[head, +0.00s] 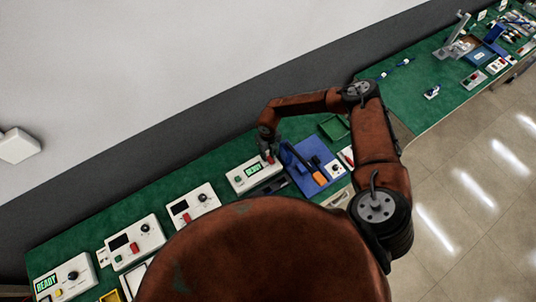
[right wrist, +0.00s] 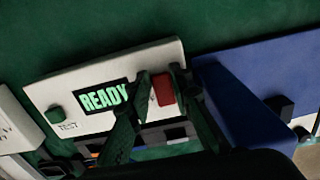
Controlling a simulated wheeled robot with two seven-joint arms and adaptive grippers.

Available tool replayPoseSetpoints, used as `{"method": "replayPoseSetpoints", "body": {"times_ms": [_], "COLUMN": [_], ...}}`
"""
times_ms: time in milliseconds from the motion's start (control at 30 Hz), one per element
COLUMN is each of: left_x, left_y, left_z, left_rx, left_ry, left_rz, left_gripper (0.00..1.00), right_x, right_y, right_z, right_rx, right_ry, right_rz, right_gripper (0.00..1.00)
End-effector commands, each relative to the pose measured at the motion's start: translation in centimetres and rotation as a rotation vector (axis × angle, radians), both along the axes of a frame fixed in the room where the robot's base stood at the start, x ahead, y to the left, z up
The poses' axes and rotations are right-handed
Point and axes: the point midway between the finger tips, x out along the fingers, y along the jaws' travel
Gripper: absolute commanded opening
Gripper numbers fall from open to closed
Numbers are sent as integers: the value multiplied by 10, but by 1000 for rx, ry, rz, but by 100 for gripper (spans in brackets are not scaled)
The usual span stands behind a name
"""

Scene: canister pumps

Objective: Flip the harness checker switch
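The harness checker is a white box (head: 250,172) with a lit green display. It also shows in the right wrist view (right wrist: 60,88), where the display (right wrist: 103,97) reads READY. A green button (right wrist: 55,114) marked TEST is at its left, and a red switch (right wrist: 163,90) at its right. My right gripper (head: 268,155) is over the right end of the box. In the right wrist view its fingertips (right wrist: 161,74) are apart on either side of the red switch; I cannot tell whether they touch it. My left gripper is not in view.
A blue tray (head: 296,153) with an orange-and-black tool stands just right of the checker. Similar white boxes (head: 192,205) (head: 134,241) (head: 64,279) line the green bench to the left. More tools lie at the far right.

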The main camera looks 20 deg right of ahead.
Motion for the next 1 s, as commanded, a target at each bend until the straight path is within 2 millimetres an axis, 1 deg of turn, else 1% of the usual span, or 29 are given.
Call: {"method": "replayPoseSetpoints", "body": {"times_ms": [33, 200, 267, 467, 567, 700, 800, 1000], "left_x": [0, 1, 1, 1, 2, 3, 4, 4], "left_y": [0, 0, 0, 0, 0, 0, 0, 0], "left_z": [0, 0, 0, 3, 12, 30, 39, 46], "left_rx": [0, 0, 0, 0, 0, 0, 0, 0], "left_ry": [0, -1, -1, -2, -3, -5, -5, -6], "left_rz": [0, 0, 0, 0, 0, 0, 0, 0], "left_gripper": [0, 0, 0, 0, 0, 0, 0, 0], "right_x": [0, 0, 0, -1, -3, -7, -8, -10], "right_y": [0, 0, 0, 0, -1, -1, -2, -2], "right_z": [0, 0, 0, 1, 3, 6, 6, 5], "right_rx": [0, 0, 0, 0, 5, 16, 24, 37], "right_ry": [0, 0, 0, -7, -40, -122, -179, -262], "right_rz": [0, 0, 0, 0, 0, 1, 1, 0], "right_gripper": [15, 3, 0, 0, 0, 0, 0, 0]}}
